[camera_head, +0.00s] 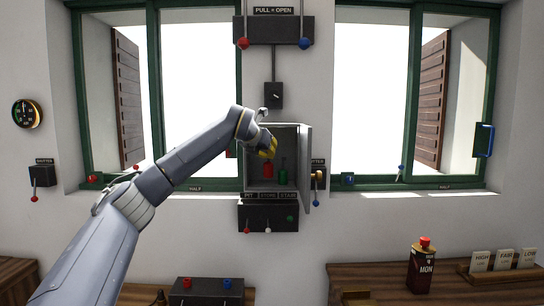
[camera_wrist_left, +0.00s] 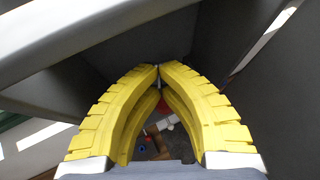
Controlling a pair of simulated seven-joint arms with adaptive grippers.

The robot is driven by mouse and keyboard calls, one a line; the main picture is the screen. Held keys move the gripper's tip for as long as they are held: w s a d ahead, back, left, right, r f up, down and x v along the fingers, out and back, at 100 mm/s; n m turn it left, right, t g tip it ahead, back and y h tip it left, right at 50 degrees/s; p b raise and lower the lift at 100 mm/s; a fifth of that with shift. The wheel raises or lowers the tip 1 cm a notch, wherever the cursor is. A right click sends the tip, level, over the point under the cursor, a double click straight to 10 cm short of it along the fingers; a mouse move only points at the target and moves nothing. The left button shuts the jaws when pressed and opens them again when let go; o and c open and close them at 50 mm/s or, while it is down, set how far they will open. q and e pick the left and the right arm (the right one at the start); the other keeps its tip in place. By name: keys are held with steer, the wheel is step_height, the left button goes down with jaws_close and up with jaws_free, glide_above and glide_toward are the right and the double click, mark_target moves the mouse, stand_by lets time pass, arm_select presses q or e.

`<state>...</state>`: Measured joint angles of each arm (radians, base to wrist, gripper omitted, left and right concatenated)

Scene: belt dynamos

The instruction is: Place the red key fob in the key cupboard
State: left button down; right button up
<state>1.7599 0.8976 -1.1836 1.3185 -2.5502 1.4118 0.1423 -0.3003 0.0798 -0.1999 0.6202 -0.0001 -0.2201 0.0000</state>
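The open key cupboard (camera_head: 306,165) is on the wall between the windows, its door swung out to the right. My left gripper (camera_head: 269,154) reaches into it from the upper left, with its yellow fingers pointing down. In the left wrist view the fingertips (camera_wrist_left: 159,72) come together. The red key fob (camera_head: 268,171) is right below the fingertips, inside the cupboard outline; some red (camera_wrist_left: 163,106) shows between the fingers in the wrist view. The fob's top and any hook are hidden by the fingers. My right gripper is not in view.
A green fob (camera_head: 283,177) hangs in the cupboard just right of the red one. PIT, STORE and STAIR labels (camera_head: 268,196) run below, above a dark lever box (camera_head: 268,217). A brass-knobbed switch (camera_head: 318,178) is close to the door.

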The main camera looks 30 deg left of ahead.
arm_select(q)
steer(key=shift+r+x, duration=0.1)
steer(key=shift+x, duration=0.9)
steer(key=shift+r+x, duration=0.15)
steer(key=shift+x, duration=0.85)
steer(key=shift+w+f, duration=0.15)
steer(key=shift+f, duration=0.5)
steer(key=c, duration=1.6)
jaws_free()
steer(key=r+v, duration=0.1)
steer(key=v, duration=1.1)
